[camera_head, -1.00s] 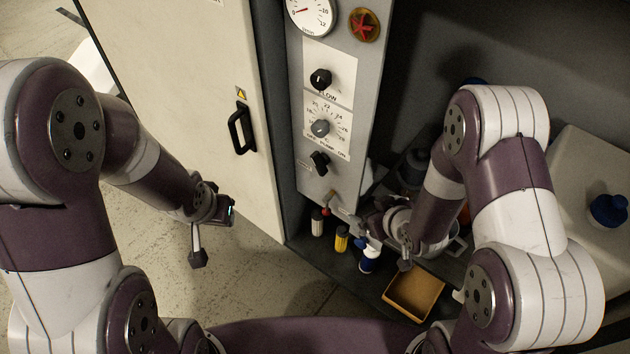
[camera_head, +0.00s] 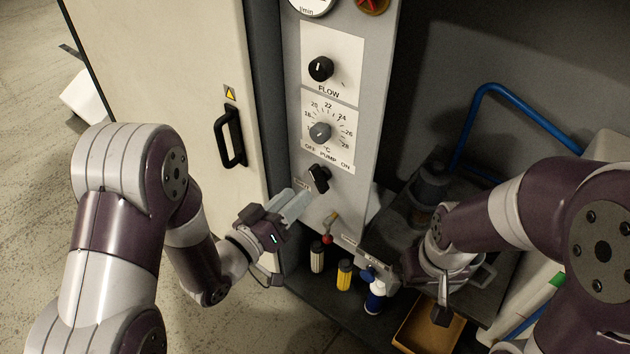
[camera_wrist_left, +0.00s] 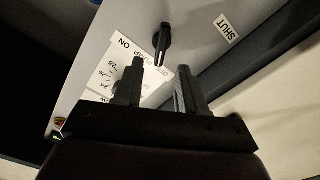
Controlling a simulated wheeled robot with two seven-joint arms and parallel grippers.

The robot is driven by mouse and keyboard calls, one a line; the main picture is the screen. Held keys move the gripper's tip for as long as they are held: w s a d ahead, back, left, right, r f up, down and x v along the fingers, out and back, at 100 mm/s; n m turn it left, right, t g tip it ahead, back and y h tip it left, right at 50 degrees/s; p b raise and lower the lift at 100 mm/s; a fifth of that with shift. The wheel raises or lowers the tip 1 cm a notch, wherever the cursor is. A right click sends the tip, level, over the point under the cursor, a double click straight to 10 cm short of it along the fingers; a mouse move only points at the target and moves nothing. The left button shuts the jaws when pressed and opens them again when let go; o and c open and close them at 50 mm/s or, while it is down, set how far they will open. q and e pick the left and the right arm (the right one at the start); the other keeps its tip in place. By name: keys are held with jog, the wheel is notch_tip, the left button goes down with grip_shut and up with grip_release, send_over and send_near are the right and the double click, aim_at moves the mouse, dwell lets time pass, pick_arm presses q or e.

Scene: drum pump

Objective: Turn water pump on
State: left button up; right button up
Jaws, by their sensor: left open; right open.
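The pump switch (camera_head: 318,179) is a black knob low on the grey panel, under the "OFF PUMP ON" label (camera_head: 328,157). In the left wrist view the knob (camera_wrist_left: 162,42) stands just beyond the fingertips, roughly between their lines. My left gripper (camera_head: 296,200) is open, its fingers pointing at the panel a little below and left of the knob; no contact is visible. The wrist view shows both fingers of the left gripper (camera_wrist_left: 157,82) apart and empty. My right gripper (camera_head: 352,252) is low at the right, near the bottles; its fingers are partly hard to make out.
Above the switch are a temperature dial (camera_head: 320,132) and a FLOW knob (camera_head: 320,69). A cabinet door with a black handle (camera_head: 230,137) is at left. A red-tipped lever (camera_head: 328,237), a yellow bottle (camera_head: 344,274) and an orange-brown tray (camera_head: 428,330) are below.

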aim_at(314, 180)
pick_arm(q)
jog(key=b+x, duration=0.1)
jog(key=x, duration=0.6)
jog(key=shift+w+d+f, duration=0.1)
jog(key=shift+w+d, duration=0.05)
jog(key=shift+w, duration=0.05)
jog(key=shift+c, duration=0.3)
jog(key=c, duration=0.7)
